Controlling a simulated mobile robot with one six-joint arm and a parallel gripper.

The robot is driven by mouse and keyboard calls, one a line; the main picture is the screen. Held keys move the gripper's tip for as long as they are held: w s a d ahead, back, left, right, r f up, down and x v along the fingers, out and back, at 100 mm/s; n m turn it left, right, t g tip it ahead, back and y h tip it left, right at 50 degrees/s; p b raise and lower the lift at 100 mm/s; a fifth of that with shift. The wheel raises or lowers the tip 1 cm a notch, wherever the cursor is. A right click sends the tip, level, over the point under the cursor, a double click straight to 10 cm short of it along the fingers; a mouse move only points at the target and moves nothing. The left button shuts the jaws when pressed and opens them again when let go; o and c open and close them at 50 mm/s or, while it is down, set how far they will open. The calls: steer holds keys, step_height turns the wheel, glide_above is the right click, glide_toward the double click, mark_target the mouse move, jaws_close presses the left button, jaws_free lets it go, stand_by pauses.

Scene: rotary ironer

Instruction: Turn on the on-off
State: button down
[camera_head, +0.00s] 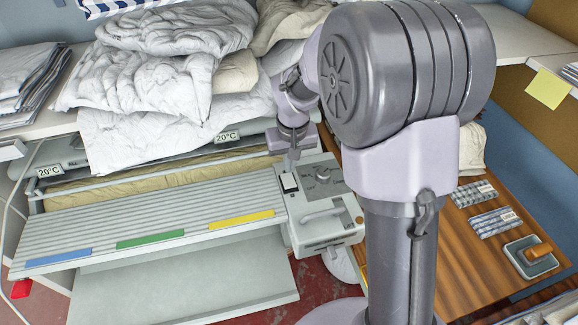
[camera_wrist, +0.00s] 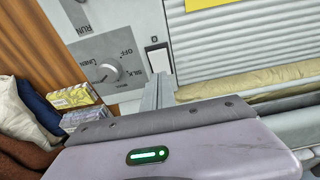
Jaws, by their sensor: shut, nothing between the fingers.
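The ironer's control panel (camera_head: 318,200) is at the right end of the machine. A white rocker switch (camera_head: 289,182) in a dark frame sits at its back left; it also shows in the wrist view (camera_wrist: 158,60). Beside it is a round dial (camera_head: 323,174), with OFF, LINEN, SILK and WOOL labels in the wrist view (camera_wrist: 108,72). My gripper (camera_head: 291,167) points down just behind the switch, shut and empty. In the wrist view its fingers (camera_wrist: 158,90) end near the switch's edge. I cannot tell whether they touch it, or which way the rocker is set.
White bedding (camera_head: 160,85) is piled behind the ironer roller (camera_head: 150,172). The slatted feed board (camera_head: 150,215) with coloured strips lies left of the panel. A handle (camera_head: 322,213) stands at the panel's front. A wooden table (camera_head: 480,235) with folded cloths is to the right.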

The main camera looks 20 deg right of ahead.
mark_target(292, 186)
step_height(292, 186, up, 13)
steer(key=s+p, duration=0.2)
steer(key=p, duration=0.2)
